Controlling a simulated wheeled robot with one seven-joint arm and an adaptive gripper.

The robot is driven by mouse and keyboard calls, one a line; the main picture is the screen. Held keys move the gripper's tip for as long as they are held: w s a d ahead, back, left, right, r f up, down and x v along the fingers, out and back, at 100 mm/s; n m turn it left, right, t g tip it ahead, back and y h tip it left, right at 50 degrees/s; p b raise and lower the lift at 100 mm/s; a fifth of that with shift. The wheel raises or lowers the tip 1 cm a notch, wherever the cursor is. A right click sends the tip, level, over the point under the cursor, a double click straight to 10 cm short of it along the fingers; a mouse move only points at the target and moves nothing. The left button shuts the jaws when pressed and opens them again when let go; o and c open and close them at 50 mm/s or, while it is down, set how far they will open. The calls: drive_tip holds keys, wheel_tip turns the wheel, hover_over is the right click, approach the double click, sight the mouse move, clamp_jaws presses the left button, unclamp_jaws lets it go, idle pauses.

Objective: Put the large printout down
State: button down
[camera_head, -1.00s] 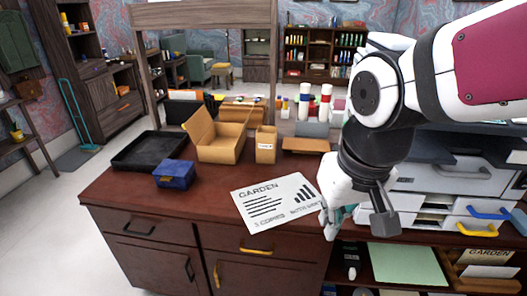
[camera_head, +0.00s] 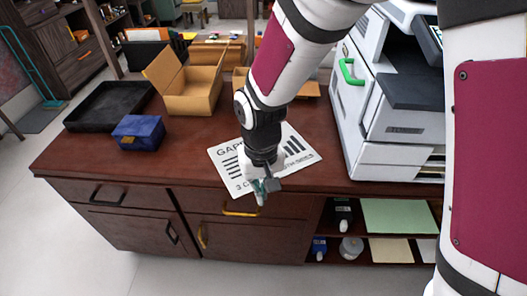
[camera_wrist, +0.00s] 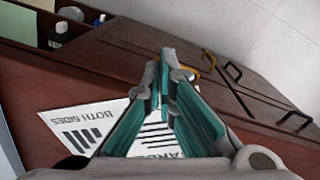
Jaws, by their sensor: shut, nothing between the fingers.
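The large printout (camera_head: 300,156) is a white sheet with "GARDEN", text lines and black bars. It lies on the brown desk top near the front edge, and my arm covers its middle. In the wrist view the printout (camera_wrist: 78,120) shows upside down, partly behind the fingers. My gripper (camera_head: 263,192) is at the sheet's front edge, fingers pointing down toward the desk front. In the wrist view the teal fingers of my gripper (camera_wrist: 165,72) come together with nothing between them. I cannot tell whether they touch the sheet.
A blue box (camera_head: 138,133), a black tray (camera_head: 108,106) and an open cardboard box (camera_head: 190,104) stand on the desk to the left. A white printer (camera_head: 385,110) stands to the right. Shelves with green paper (camera_head: 398,217) are below. Bare desk top lies left of the sheet.

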drive_tip(key=w+a+f+b, duration=0.1)
drive_tip(key=w+f, duration=0.2)
drive_tip(key=f, duration=0.4)
drive_tip(key=shift+w+a+f, duration=0.2)
drive_tip(key=shift+w+f, duration=0.1)
drive_tip(key=shift+w, duration=0.05)
drive_tip(key=shift+w, duration=0.1)
drive_tip(key=w, duration=0.1)
drive_tip(key=w+a, duration=0.1)
drive_tip(key=shift+w+b, duration=0.3)
drive_tip(key=shift+s+d, duration=0.1)
